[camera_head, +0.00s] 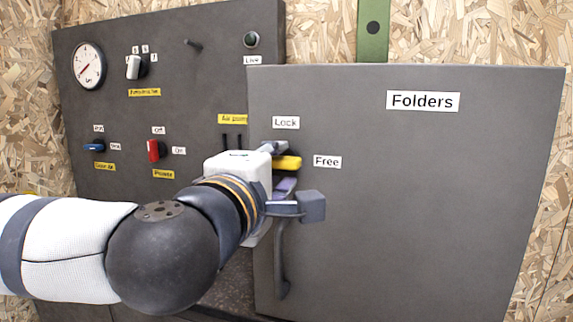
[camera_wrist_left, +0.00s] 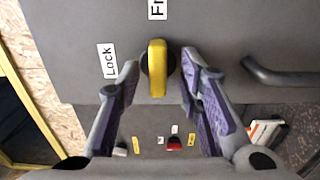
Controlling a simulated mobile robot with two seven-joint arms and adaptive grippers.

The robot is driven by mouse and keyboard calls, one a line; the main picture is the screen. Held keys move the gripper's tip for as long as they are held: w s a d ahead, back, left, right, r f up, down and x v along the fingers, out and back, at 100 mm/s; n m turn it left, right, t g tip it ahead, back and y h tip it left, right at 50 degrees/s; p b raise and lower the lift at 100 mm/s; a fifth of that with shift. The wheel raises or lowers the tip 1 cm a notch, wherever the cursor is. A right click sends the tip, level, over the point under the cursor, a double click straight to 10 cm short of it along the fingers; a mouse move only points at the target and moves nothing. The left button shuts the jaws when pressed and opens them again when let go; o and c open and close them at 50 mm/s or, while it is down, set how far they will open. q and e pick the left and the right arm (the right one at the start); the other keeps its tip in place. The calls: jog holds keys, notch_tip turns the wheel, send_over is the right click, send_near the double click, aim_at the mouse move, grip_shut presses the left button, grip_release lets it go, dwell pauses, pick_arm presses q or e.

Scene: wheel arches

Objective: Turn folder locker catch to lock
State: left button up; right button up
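The yellow catch (camera_head: 287,162) sits on the grey folder locker door (camera_head: 440,210), between the "Lock" label (camera_head: 286,122) above and the "Free" label (camera_head: 327,161) to its right. It lies roughly level, its end toward "Free". In the left wrist view, the catch (camera_wrist_left: 157,68) stands between the fingers of my left gripper (camera_wrist_left: 160,62), long side toward "Free" (camera_wrist_left: 157,8); "Lock" (camera_wrist_left: 107,60) is to the left. My left gripper (camera_head: 293,176) is open, one finger on either side of the catch, with visible gaps. My right gripper is in neither view.
A dark door handle (camera_head: 281,260) is just below the gripper. Behind the door's left edge, a grey panel (camera_head: 110,210) carries a gauge (camera_head: 88,66), a red switch (camera_head: 153,150) and a blue switch (camera_head: 94,147). The door's right side is clear.

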pick_arm(q)
jog(key=shift+s+r, duration=0.15)
jog(key=shift+c, duration=0.5)
grip_shut()
